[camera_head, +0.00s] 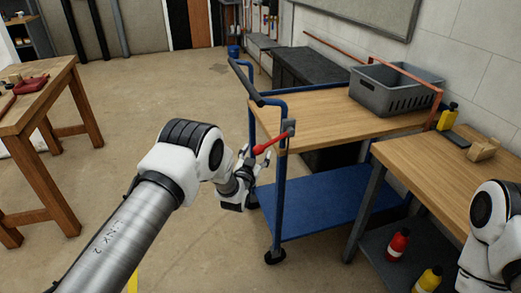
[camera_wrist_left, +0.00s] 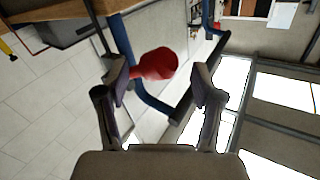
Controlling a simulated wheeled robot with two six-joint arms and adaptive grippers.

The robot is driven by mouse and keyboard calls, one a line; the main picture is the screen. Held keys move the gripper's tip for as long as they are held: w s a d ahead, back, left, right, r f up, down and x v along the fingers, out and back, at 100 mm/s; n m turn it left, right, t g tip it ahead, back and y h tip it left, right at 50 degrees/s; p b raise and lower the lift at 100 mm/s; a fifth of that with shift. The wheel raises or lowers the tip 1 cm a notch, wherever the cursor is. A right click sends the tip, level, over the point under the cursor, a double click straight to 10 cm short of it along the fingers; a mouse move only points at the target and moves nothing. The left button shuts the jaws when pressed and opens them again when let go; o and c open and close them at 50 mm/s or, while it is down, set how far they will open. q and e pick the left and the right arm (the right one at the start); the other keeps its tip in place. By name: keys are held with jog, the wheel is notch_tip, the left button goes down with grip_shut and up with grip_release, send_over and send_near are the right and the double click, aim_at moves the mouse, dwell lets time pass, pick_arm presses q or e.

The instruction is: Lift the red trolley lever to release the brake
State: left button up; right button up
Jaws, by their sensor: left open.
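The blue trolley (camera_head: 277,195) has a wooden top, a blue lower shelf and a dark push handle. The red trolley lever (camera_head: 271,142) sticks out from a grey plate on its near corner post, slanting down to the left. My left gripper (camera_head: 249,162) is close beside and slightly below the lever's free end. In the left wrist view the lever's rounded red end (camera_wrist_left: 157,64) shows between and beyond the open fingers (camera_wrist_left: 163,82), nearer the left finger; contact cannot be told. Part of my right arm shows at the lower right, but its gripper does not.
A grey crate (camera_head: 385,92) stands on the trolley top. A wooden bench (camera_head: 455,178) to the right holds a yellow bottle and a small box, with bottles below. A wooden table (camera_head: 30,115) stands at the left. The floor between is clear.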

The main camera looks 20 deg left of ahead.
pick_arm(q)
jog(key=shift+w+d+f, duration=0.15)
jog(key=shift+w, duration=1.15)
grip_shut()
jog(key=shift+r, duration=0.25)
